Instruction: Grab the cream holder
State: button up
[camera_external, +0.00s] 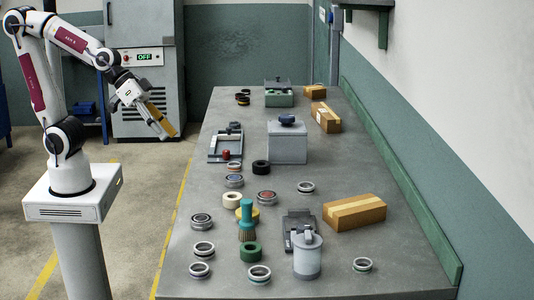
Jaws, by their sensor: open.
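The cream holder (232,200) looks like a thick cream ring lying flat on the grey workbench (340,270), left of the middle. A ring with a red centre lies to its right, and a yellow ring partly under a teal-handled brush lies at its lower right. My gripper (166,131) is open and empty. It hangs in the air beyond the bench's left edge, up and to the left of the cream holder and well apart from it. The fingers point down and to the right.
A black ring (261,167), a green ring (250,251) and several metal rings lie around the holder. A grey clamp device (227,145), a grey box (287,143), a grey canister (307,257) and cardboard boxes (355,212) also stand on the bench.

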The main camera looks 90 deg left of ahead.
jog(key=w+d+f+n+t, duration=0.2)
jog(key=w+d+f, duration=0.1)
jog(key=w+d, duration=0.4)
jog(key=w+a+f+n+t+y, duration=0.2)
jog(key=a+f+t+y, duration=0.1)
jog(key=f+y, duration=0.5)
jog(key=shift+w+f+t+y, duration=0.2)
jog(key=shift+f+t+y, duration=0.1)
jog(key=shift+t+y, duration=0.4)
jog(key=shift+a+f, duration=0.1)
send_near(225, 197)
jog(key=shift+f+x, duration=0.25)
jog(key=shift+x, duration=2.15)
jog(key=shift+w+f, duration=0.1)
jog(key=shift+f, duration=0.05)
jog(key=shift+x, duration=2.45)
